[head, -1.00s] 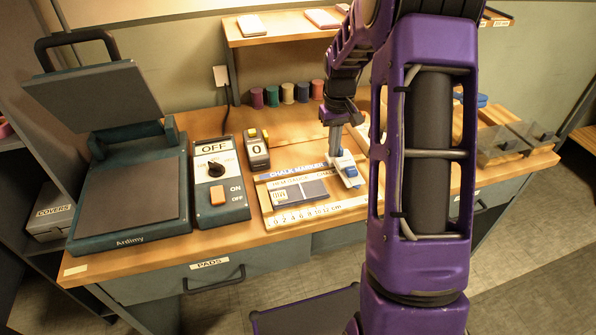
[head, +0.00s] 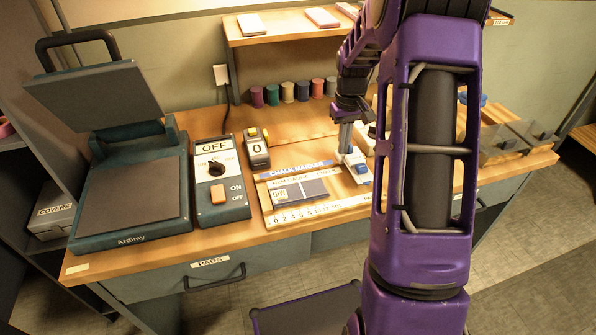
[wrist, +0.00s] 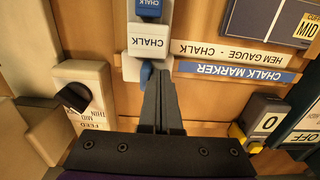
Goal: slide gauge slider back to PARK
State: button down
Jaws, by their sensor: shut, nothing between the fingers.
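The hem gauge board (head: 263,201) lies on the bench, with a white number scale (head: 320,209) along its front. Its slider (head: 360,176), a white body with blue parts, is at the right of the scale. In the wrist view the slider (wrist: 149,42) reads CHALK. My gripper (head: 345,150) is shut and empty, pointing down at the slider's rear left side. In the wrist view the fingertips (wrist: 158,78) are right beside the slider's near end; I cannot tell for sure whether they touch. I cannot read a PARK mark.
An ON/OFF control box (head: 222,205) and a counter showing 0 (head: 257,153) stand left of the board, with a press (head: 130,195) further left. Several spools (head: 302,91) line the back. In the wrist view a dial box (wrist: 85,90) stands at left.

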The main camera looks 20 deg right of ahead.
notch_tip(320, 180, up, 7)
jog(key=a+p, duration=0.1)
jog(key=p, duration=0.4)
dwell(0.5)
dwell(0.3)
